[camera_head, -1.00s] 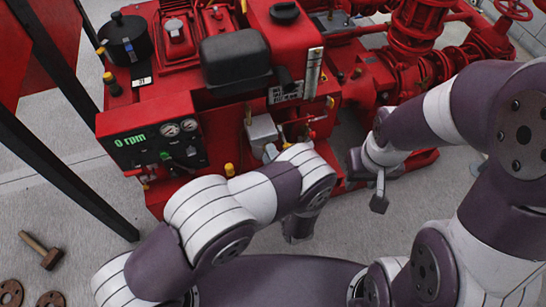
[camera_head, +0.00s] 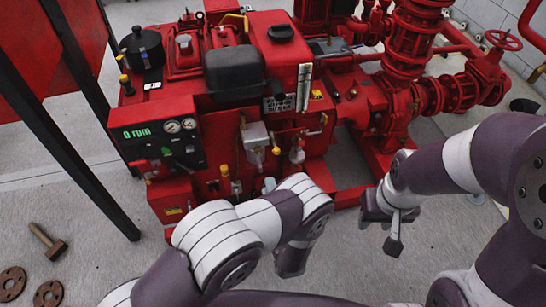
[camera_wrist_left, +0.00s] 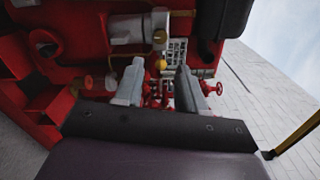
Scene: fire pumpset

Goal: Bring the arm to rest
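My left arm (camera_head: 285,225) reaches in from the lower left, with its wrist bent down in front of the red pumpset (camera_head: 180,195). Its fingers are not clear in the head view. In the left wrist view my left gripper (camera_wrist_left: 160,72) shows two grey fingers apart, with a gap between them and nothing held. Red machinery and a silver cylinder (camera_wrist_left: 128,30) lie beyond the fingers. My right gripper (camera_head: 393,238) hangs over bare floor, right of the pumpset's middle. It appears edge-on, so its opening cannot be told, and no held object shows.
The control panel (camera_head: 160,147) reads "0 rpm". Red pipes and a handwheel (camera_head: 500,39) stand at the right. Dark posts (camera_head: 70,120) rise at the left. A hammer-like tool (camera_head: 47,241) and brown flanges (camera_head: 48,293) lie on the floor. The floor ahead of the pumpset is partly clear.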

